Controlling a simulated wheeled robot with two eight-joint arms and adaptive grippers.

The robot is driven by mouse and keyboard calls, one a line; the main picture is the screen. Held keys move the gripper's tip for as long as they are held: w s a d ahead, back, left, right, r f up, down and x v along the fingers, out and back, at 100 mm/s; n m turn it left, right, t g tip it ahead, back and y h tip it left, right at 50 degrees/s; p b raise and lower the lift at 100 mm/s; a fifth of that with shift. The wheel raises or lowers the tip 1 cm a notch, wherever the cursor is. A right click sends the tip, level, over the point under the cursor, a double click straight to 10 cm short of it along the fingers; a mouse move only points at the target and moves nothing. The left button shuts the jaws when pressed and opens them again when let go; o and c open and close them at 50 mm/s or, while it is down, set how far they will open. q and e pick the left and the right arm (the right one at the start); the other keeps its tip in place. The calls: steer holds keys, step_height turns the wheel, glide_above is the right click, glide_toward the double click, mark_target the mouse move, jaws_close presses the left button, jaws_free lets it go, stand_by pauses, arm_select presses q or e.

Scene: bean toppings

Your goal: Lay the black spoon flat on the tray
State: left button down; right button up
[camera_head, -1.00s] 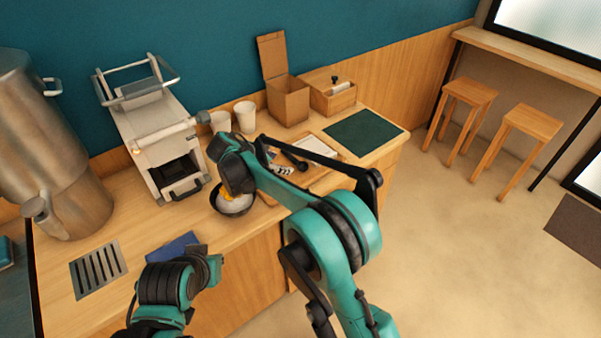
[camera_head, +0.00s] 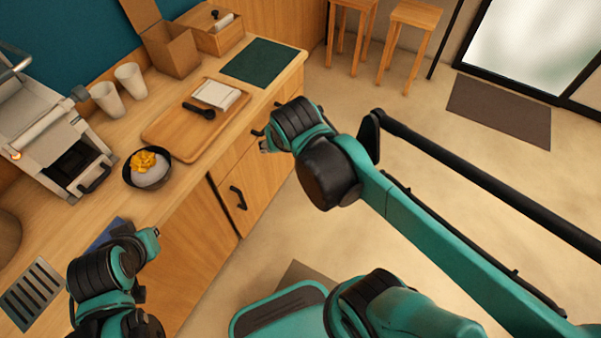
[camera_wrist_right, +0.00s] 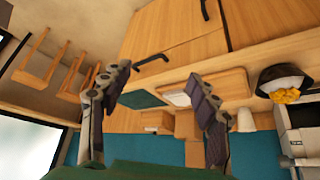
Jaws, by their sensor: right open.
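The black spoon (camera_head: 199,110) lies on the wooden tray (camera_head: 165,135), beside a white folded item (camera_head: 216,94). It looks flat, with nothing holding it. The tray also shows in the right wrist view (camera_wrist_right: 233,84), where my finger hides part of it and I cannot make out the spoon. My right gripper (camera_head: 265,141) is over the counter's front edge, right of the tray and clear of the spoon. In the right wrist view its fingers (camera_wrist_right: 160,78) are apart and empty. My left gripper (camera_head: 152,240) is at the lower left, away from the tray; its fingers are unclear.
A black bowl (camera_head: 130,177) with white and yellow food stands left of the tray. Two white cups (camera_head: 131,80), a cardboard box (camera_head: 172,52), a wooden box (camera_head: 208,38) and a dark green mat (camera_head: 259,62) are behind. A machine (camera_head: 45,130) stands at left.

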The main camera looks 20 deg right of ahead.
steer(key=s+d+f+n+y, duration=0.1)
steer(key=s+f+n, duration=0.1)
steer(key=s+f, duration=0.2)
steer(key=s, duration=0.3)
steer(key=shift+t, duration=0.4)
